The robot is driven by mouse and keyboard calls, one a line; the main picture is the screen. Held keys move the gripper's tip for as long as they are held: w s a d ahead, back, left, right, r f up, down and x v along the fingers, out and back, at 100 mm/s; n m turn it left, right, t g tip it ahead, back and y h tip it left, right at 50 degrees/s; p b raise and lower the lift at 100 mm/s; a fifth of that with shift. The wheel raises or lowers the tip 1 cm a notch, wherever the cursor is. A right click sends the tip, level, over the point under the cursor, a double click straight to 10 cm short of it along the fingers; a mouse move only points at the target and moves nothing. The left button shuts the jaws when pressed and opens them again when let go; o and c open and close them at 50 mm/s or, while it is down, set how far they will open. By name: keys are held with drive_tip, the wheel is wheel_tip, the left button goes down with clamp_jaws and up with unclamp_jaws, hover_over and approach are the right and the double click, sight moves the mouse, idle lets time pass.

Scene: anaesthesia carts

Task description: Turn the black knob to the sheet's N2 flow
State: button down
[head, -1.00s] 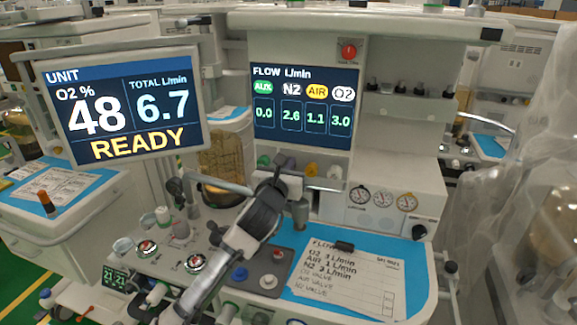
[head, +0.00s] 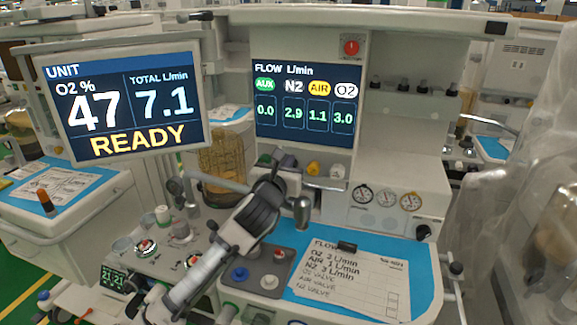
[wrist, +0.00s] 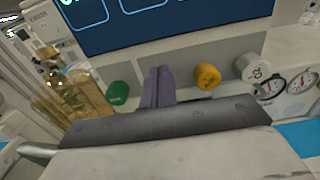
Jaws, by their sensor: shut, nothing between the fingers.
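The flow screen (head: 304,105) reads N2 2.9, AIR 1.1, O2 3.0 and AUX 0.0. The paper sheet (head: 340,285) lies on the blue mat, and its N2 line appears to read 3 L/min. My gripper (wrist: 158,86) is shut, its fingers pointing at the knob row below the screen, between the green knob (wrist: 118,93) and the yellow knob (wrist: 207,77). The black knob's place is behind my fingers, so the knob is hidden in the wrist view. In the head view, a dark shape there cannot be told apart from my fingertips. Contact cannot be told.
A white knob (wrist: 250,67) is right of the yellow one. The unit screen (head: 131,104) reads O2 47%, total 7.1, READY. Gauges (head: 386,198) sit right of the knobs.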

drive_tip(key=shift+f, duration=0.15)
drive_tip(key=shift+r+b+v, duration=0.25)
drive_tip(key=shift+b+v, duration=0.2)
drive_tip(key=shift+v, duration=1.05)
drive_tip(key=shift+r+b+v, duration=0.2)
drive_tip(key=shift+b+v, duration=0.2)
drive_tip(key=shift+v, duration=1.1)
